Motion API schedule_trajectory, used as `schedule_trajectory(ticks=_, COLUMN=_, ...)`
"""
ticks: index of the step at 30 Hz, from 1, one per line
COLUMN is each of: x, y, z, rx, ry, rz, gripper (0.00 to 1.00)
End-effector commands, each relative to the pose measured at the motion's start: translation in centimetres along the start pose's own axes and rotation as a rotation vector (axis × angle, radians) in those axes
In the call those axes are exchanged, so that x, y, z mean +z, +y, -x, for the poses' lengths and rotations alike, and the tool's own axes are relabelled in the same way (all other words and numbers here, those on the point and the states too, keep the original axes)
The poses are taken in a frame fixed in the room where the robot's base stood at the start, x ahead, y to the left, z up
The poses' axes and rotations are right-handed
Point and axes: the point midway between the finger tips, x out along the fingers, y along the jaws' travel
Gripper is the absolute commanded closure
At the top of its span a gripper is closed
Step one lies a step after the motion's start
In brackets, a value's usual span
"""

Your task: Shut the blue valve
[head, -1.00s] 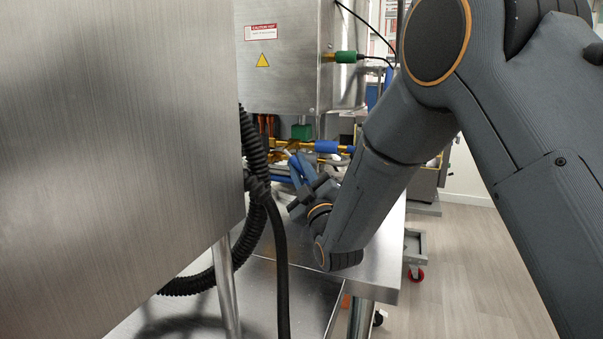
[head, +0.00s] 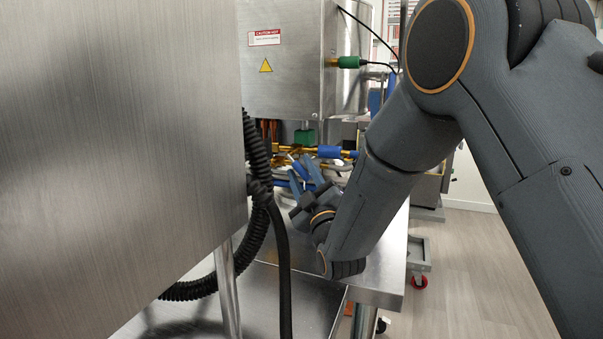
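Brass pipework (head: 290,153) runs under the steel cabinet at the back of the steel table. A blue sleeve or handle (head: 329,152) sits on it, probably the blue valve; its lever position is too small to tell. My gripper (head: 306,168) is in front of and below this pipework, pointing up and away. Its two bluish fingers look apart with nothing clearly between them. Whether a fingertip touches any pipe or handle cannot be told. My own forearm hides what lies to the right of the pipework.
A large steel panel (head: 110,150) fills the left. Black corrugated hose (head: 262,205) hangs between it and my gripper. The steel cabinet (head: 285,75) with a caution label stands above the pipework. The table's right edge (head: 385,285) is below my forearm; open floor lies to the right.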

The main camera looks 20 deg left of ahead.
Motion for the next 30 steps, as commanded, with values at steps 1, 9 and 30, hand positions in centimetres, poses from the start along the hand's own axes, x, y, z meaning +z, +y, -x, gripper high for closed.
schedule_trajectory(ticks=1, x=0.1, y=-0.1, z=0.5, rx=-0.001, ry=-0.001, rz=0.000, gripper=0.65)
schedule_trajectory(ticks=9, x=0.1, y=-0.1, z=4.8, rx=-0.003, ry=-0.002, rz=0.000, gripper=0.65)
schedule_trajectory(ticks=30, x=0.6, y=0.4, z=7.5, rx=-0.009, ry=-0.023, rz=-0.004, gripper=0.92)
